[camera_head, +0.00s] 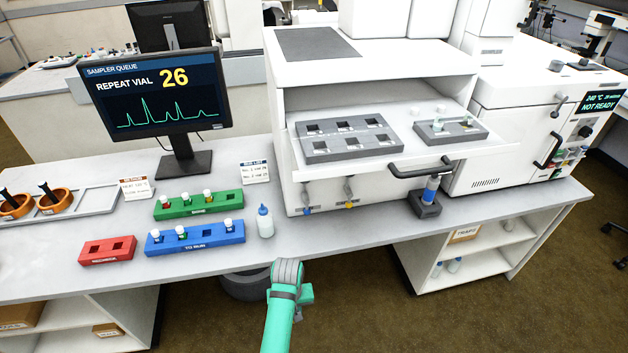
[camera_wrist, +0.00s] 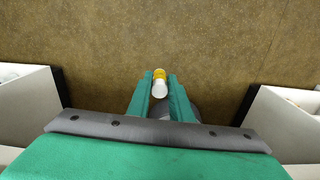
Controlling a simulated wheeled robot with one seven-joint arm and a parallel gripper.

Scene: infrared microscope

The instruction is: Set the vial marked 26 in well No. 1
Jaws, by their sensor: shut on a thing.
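In the wrist view my gripper (camera_wrist: 160,90) is shut on a small vial (camera_wrist: 159,76) with a white cap and a yellow-orange part. It is held over bare floor, and no number on it can be read. In the head view my arm's end (camera_head: 287,280) is in front of the bench's front edge; the fingers and vial cannot be made out there. A grey block (camera_head: 350,151) with several square wells sits on the pulled-out shelf of the white instrument. The wells look empty, and their numbers are too small to read.
A green rack (camera_head: 172,211) and a blue TO RUN rack (camera_head: 215,239) hold vials. A red rack (camera_head: 107,259) looks empty. A squeeze bottle (camera_head: 265,222) stands nearby. The shelf's dark handle (camera_head: 420,170) juts forward. A monitor (camera_head: 155,95) reads REPEAT VIAL 26.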

